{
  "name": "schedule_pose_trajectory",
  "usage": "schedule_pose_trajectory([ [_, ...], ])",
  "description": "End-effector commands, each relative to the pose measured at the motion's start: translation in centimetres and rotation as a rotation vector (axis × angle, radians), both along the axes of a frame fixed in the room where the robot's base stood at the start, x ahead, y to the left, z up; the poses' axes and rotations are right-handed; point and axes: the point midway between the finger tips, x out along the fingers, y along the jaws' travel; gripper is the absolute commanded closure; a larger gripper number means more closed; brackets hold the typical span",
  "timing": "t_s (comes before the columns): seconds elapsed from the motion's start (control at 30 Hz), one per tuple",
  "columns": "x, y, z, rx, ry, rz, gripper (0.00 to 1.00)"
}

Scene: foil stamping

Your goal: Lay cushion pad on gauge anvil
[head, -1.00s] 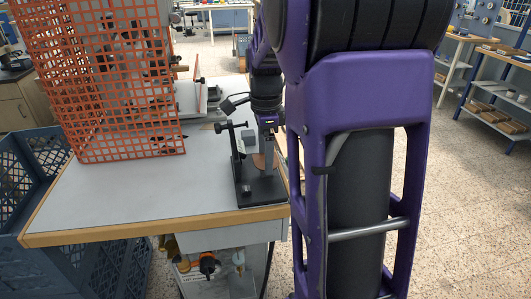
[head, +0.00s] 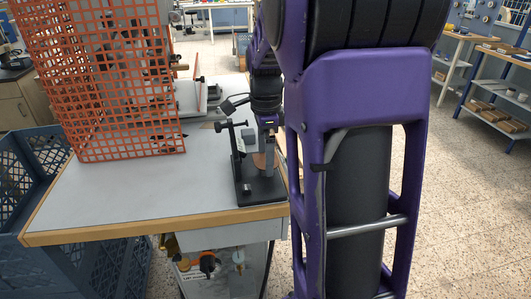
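The gauge is a black stand (head: 264,192) on the front right part of the grey-topped table, with an upright post (head: 236,165) and a small light-grey readout (head: 249,139). My gripper (head: 270,150) points down at the gauge, just right of the readout and above the base. A small copper-brown piece (head: 262,160) shows at the fingers; it may be the cushion pad, but I cannot tell whether it is held or resting on the gauge. The anvil is too small and too covered to make out. The finger gap does not show clearly.
An orange mesh guard (head: 110,95) stands on the table (head: 125,195) at the left. Blue crates (head: 85,270) stand at its left front. A grey machine part (head: 192,98) sits behind the gauge. The tabletop left of the gauge is clear.

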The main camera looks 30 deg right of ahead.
Motion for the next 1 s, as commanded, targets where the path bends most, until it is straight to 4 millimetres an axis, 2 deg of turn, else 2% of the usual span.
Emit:
schedule_pose_trajectory([
  [0.23,0.0,0.0,0.1,0.000,0.000,0.000,0.00],
  [0.37,0.0,0.0,1.2,-0.001,-0.002,0.000,0.00],
  [0.47,0.0,0.0,3.0,-0.001,-0.005,0.000,0.00],
  [0.8,-0.1,0.0,11.3,-0.001,-0.004,0.000,0.00],
  [1.0,-0.2,0.1,15.3,-0.001,-0.004,0.000,0.00],
])
